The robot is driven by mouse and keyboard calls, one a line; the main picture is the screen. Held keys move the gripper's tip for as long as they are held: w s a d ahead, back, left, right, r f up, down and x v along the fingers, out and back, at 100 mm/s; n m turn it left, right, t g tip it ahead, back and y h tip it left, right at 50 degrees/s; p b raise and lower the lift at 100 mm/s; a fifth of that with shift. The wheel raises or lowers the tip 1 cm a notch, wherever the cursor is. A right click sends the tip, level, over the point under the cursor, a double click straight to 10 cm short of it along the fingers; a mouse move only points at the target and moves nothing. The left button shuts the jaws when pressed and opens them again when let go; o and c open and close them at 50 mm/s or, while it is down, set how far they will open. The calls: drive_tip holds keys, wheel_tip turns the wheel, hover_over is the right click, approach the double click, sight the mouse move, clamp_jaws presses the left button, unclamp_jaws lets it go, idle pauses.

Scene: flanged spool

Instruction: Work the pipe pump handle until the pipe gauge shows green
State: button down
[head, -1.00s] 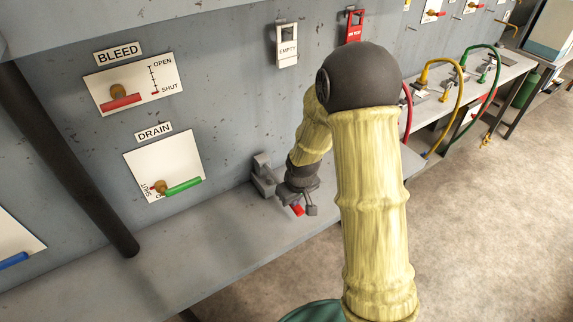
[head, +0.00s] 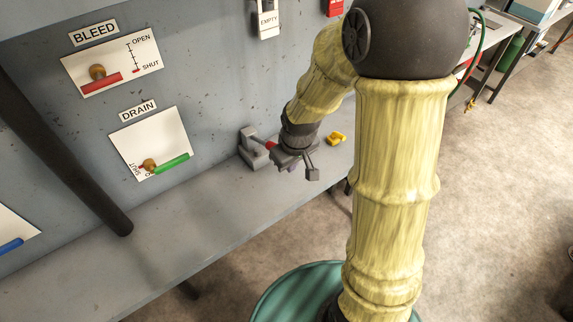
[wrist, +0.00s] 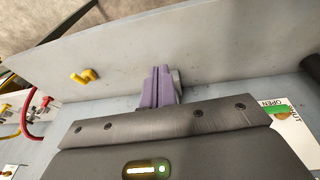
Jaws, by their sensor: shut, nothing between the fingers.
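A small grey fitting (head: 250,146), which looks like the pump, stands on the bench against the wall in the head view. A short red bar (head: 270,146), probably its handle, shows between the fitting and my wrist; the rest is hidden. My gripper (head: 292,168) is just right of the fitting, above the bench. In the wrist view my gripper (wrist: 160,72) shows its purple fingers shut together with nothing between them. A grey part (wrist: 177,80) shows behind them. I cannot tell whether the gripper touches the handle. No gauge can be made out.
A yellow handle-like part (head: 337,138) lies beyond my gripper on the bench (head: 200,213). The DRAIN panel (head: 150,143) and BLEED panel (head: 110,62) are on the wall at left. A dark slanted pipe (head: 65,150) crosses the left side. Open floor lies at right.

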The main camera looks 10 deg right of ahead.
drive_tip(key=shift+s+d+r, duration=0.2)
drive_tip(key=shift+s+r, duration=0.45)
drive_tip(key=shift+r, duration=0.25)
drive_tip(key=shift+w, duration=0.1)
idle(1.2)
